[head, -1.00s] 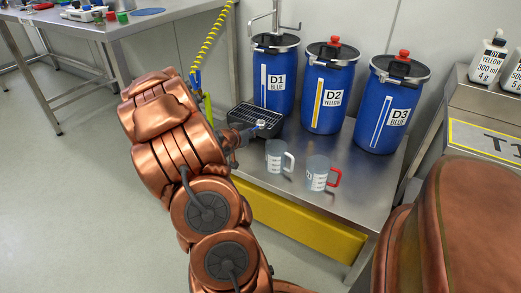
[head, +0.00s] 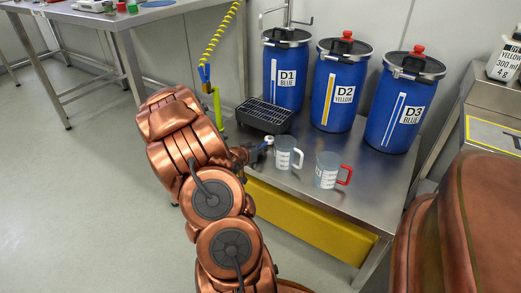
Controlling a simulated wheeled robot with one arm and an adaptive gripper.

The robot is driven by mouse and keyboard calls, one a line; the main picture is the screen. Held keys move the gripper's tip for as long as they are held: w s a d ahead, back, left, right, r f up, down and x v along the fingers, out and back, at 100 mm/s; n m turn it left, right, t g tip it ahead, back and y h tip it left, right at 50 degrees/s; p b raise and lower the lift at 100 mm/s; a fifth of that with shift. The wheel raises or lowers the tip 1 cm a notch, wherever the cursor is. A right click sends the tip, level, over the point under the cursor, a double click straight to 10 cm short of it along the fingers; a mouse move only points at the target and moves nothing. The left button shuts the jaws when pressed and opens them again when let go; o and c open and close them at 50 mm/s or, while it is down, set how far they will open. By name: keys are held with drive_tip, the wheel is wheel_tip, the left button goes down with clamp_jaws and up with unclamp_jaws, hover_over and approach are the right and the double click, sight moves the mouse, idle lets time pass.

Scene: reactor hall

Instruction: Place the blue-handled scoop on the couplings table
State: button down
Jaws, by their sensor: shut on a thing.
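My gripper (head: 258,151) is partly hidden behind my copper arm, over the front left edge of the drum bench. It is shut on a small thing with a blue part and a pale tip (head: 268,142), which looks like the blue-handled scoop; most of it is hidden. The thing is just left of a clear measuring jug with a white handle (head: 284,154); I cannot tell whether they touch. A steel table (head: 160,14) with small red and green items stands at the back left. I cannot tell from this view whether it is the couplings table.
Blue drums D1 (head: 285,75), D2 (head: 338,90) and D3 (head: 402,110) stand on the steel bench (head: 372,188). A black grated tray (head: 264,115) and a red-handled jug (head: 328,170) are there too. Open floor (head: 70,190) lies to the left.

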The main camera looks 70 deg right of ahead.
drive_tip(key=shift+f, duration=0.15)
drive_tip(key=c, duration=1.6)
unclamp_jaws()
drive_tip(key=shift+f, duration=0.1)
drive_tip(key=o, duration=0.4)
drive_tip(key=shift+b, duration=0.65)
drive_tip(key=shift+p+v, duration=1.85)
drive_tip(key=shift+v, duration=2.1)
